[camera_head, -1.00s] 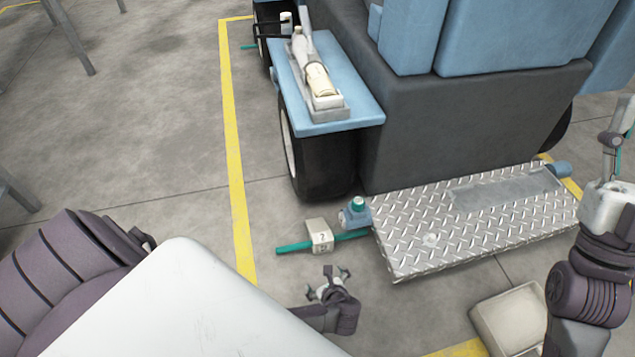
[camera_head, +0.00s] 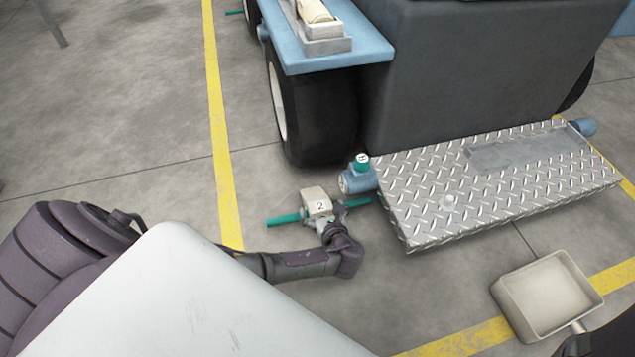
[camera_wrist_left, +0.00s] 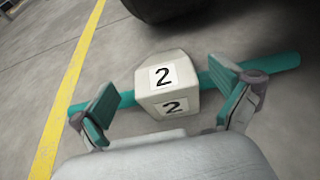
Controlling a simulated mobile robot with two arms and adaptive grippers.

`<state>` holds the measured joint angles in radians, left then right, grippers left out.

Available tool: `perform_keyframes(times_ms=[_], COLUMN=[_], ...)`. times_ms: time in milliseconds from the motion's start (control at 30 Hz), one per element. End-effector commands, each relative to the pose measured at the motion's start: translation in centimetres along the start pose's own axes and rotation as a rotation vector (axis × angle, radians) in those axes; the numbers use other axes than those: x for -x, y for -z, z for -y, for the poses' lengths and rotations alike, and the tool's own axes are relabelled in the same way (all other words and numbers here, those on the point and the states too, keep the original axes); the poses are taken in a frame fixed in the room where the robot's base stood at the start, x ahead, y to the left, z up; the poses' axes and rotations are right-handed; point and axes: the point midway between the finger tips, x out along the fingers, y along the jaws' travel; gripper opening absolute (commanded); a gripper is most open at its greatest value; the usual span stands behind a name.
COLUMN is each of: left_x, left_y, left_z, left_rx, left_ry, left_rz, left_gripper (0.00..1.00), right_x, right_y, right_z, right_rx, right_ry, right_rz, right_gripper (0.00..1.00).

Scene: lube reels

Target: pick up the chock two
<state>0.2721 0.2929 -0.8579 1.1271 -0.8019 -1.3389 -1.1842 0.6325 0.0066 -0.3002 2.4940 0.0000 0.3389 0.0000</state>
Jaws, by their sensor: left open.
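The chock two (camera_head: 316,201) is a cream block marked with the number 2, with a teal bar (camera_head: 284,219) sticking out on both sides. It lies on the floor in front of the vehicle's wheel. My left gripper (camera_head: 323,222) is at its near side. In the left wrist view the chock (camera_wrist_left: 164,84) sits ahead of and between the spread teal-padded fingers of the left gripper (camera_wrist_left: 166,118). The fingers are open and hold nothing. They partly overlap the bar in that view; I cannot tell if they touch it.
The vehicle's black tyre (camera_head: 318,120) stands just behind the chock. A diamond-plate step (camera_head: 440,190) and a blue fitting with a teal cap (camera_head: 359,177) are close to the right. A cream tray (camera_head: 548,295) lies at lower right. Floor left of the yellow line (camera_head: 219,130) is clear.

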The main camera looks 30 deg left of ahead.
Motion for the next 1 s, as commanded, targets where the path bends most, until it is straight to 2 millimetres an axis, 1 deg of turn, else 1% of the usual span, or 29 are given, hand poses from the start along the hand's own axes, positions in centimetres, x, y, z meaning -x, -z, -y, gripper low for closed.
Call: perform_keyframes(times_ms=[167, 267, 300, 400, 500, 767, 1000], left_x=[-0.9, -2.1, -2.6, -4.0, -5.2, -5.3, -5.3], left_y=[0.3, 0.6, 0.8, 0.9, 0.7, 0.3, 0.4], left_z=[0.0, 0.1, 0.1, 0.2, 0.2, 0.2, 0.2], left_rx=[0.001, 0.001, 0.002, 0.001, 0.001, 0.0, 0.0], left_ry=[0.0, -0.001, -0.001, -0.001, 0.0, 0.0, 0.0], left_rz=[0.001, 0.003, 0.002, 0.003, 0.001, -0.001, -0.001], left_gripper=[1.0, 1.0, 1.0, 1.0, 1.0, 1.0, 0.6], right_x=[0.2, 0.3, 1.1, 2.5, 3.3, 3.1, 3.1], right_y=[0.7, 1.7, 1.8, 2.1, 2.3, 2.3, 2.3], right_z=[0.2, 0.6, 0.7, 1.0, 1.1, 1.1, 1.1], right_rx=[0.002, 0.005, 0.005, 0.005, 0.005, 0.005, 0.005], right_ry=[0.006, 0.015, 0.014, 0.013, 0.013, 0.013, 0.014], right_rz=[-0.018, -0.043, -0.037, -0.035, -0.034, -0.034, -0.035], right_gripper=[0.52, 0.52, 0.52, 0.52, 0.52, 0.52, 0.52])
